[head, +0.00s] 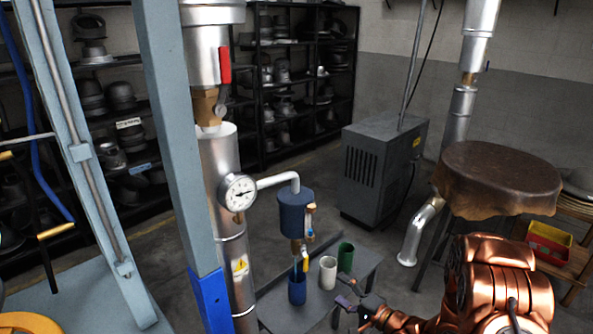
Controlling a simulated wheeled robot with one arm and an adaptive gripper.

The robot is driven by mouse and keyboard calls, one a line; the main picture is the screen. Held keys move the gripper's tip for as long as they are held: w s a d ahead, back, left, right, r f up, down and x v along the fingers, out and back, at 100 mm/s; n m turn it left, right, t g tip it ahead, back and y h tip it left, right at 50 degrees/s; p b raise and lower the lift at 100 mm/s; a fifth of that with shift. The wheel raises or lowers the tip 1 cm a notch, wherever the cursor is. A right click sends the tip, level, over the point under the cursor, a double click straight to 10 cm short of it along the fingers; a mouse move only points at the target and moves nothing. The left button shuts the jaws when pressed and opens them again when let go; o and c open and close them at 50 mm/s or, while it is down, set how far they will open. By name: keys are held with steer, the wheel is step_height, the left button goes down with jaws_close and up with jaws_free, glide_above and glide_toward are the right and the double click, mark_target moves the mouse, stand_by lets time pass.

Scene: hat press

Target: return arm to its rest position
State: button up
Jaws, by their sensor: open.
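My copper-coloured arm (492,285) reaches in from the lower right and extends to the left. My gripper (348,302) is at its end, low over the right front side of the small grey table. It is small in view and looks open, with nothing visible between its fingers. The white cup (327,272) and the green cup (346,257) stand on the table behind it, apart from the gripper.
A silver pipe with a pressure gauge (238,192) and a blue-grey frame post (177,130) rise at left. A round leather-topped stand (497,178) is behind my arm. A grey cabinet (384,170) and shelves of hat blocks (290,75) stand behind. Floor between is clear.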

steer(key=w+d+n+g+h, duration=0.3)
steer(key=d+n+h, duration=0.2)
steer(key=d+h, duration=0.25)
steer(key=s+d+r+n+g+h, duration=0.1)
steer(key=s+d+r+g+h, duration=0.2)
steer(key=s+d+r+h, duration=0.5)
steer(key=s+a+r+n+g+y, duration=0.1)
steer(key=s+a+r+g, duration=0.2)
steer(key=s, duration=0.8)
steer(key=s+a+r+n+g+y, duration=0.1)
steer(key=s+a+r+g, duration=0.2)
steer(key=s, duration=0.9)
steer(key=s+a+r+n+g+y, duration=0.1)
steer(key=s+a+r+g+y, duration=0.1)
steer(key=s+a+r, duration=0.3)
steer(key=s+a+g, duration=0.1)
steer(key=s+a, duration=0.2)
steer(key=s, duration=0.3)
steer(key=shift+s+a+n, duration=0.15)
steer(key=shift+s+n, duration=0.05)
steer(key=shift+n, duration=0.2)
